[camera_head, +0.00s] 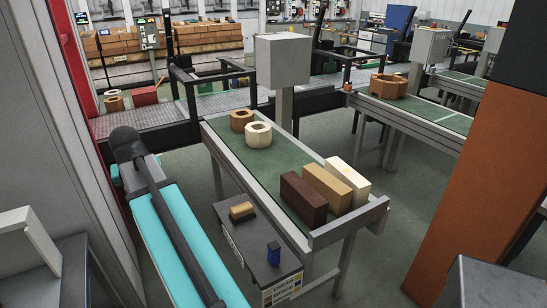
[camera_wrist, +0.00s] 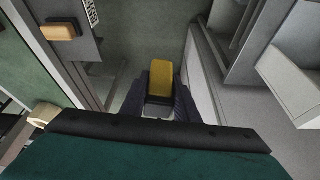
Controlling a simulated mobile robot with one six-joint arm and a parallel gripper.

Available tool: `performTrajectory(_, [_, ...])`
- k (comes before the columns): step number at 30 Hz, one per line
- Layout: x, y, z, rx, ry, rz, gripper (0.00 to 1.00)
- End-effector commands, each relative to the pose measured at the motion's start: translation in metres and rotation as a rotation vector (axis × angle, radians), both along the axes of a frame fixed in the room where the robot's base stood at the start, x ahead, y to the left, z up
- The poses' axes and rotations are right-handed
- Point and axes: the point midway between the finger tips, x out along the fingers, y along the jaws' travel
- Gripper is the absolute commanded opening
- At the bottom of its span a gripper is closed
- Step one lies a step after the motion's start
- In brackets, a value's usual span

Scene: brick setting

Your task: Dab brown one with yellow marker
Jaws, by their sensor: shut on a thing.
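The brown brick (camera_head: 304,200) stands at the near end of the green conveyor, left of a tan brick (camera_head: 326,187) and a cream brick (camera_head: 348,181). The cream brick's top has a yellowish patch; I cannot tell if it is a mark. In the wrist view my gripper (camera_wrist: 160,104) is shut on the yellow marker (camera_wrist: 161,76), which sticks out ahead of the dark fingers. My gripper is not visible in the head view, and no brick is clearly seen near it in the wrist view.
A dark side stand (camera_head: 262,238) holds a tan-yellow block (camera_head: 241,210) and a blue marker (camera_head: 273,253). The block also shows in the wrist view (camera_wrist: 61,31). Two hollow pieces (camera_head: 258,134) sit farther along the conveyor (camera_head: 275,168). A grey box on a post (camera_head: 283,61) rises behind.

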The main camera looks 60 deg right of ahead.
Motion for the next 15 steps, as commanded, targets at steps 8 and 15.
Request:
performTrajectory(8, [-0.041,-0.09,0.005,0.0,0.003,-0.224,0.14])
performTrajectory(15, [-0.086,-0.16,0.008,-0.002,0.004,-0.411,0.14])
